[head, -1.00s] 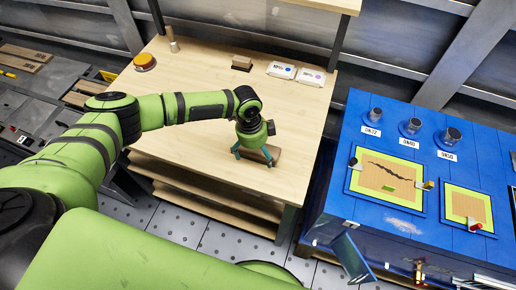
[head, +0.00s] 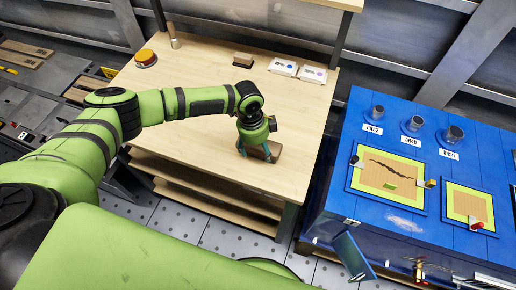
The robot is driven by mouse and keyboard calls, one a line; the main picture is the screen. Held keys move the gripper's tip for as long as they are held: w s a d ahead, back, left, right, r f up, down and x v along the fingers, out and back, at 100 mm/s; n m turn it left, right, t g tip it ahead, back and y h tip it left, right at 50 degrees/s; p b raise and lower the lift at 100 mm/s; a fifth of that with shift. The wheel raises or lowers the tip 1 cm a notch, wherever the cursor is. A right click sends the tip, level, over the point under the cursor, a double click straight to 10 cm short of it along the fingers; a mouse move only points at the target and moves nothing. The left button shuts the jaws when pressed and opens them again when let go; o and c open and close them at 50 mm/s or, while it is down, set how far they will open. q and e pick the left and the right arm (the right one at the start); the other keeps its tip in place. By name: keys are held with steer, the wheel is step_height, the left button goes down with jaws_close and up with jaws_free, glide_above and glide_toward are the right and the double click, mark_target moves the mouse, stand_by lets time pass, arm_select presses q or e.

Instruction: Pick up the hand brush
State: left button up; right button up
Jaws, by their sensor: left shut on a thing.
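The hand brush (head: 275,151) is a small brown block-like thing near the front right of the light wooden bench, partly hidden by my gripper. My left gripper (head: 256,153) points down over it from above, with its teal fingers shut on it. Its bristles cannot be made out, and I cannot tell whether it still touches the bench top. My right gripper is not in view.
The wooden bench top (head: 200,110) is largely clear. A blue table (head: 330,205) with framed panels and several grey cylinders stands to the right.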

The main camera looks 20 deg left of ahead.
arm_select(q)
step_height(320, 180, up, 3)
steer(key=shift+w+f+b, duration=0.1)
steer(key=shift+f+b, duration=0.05)
steer(key=shift+b, duration=0.3)
steer(key=s+d+r+b, duration=0.2)
steer(key=d+r, duration=0.5)
steer(key=d, duration=0.4)
steer(key=shift+d+r+b, duration=0.3)
steer(key=shift+b, duration=0.35)
steer(key=shift+o, duration=1.2)
steer(key=shift+a, duration=0.1)
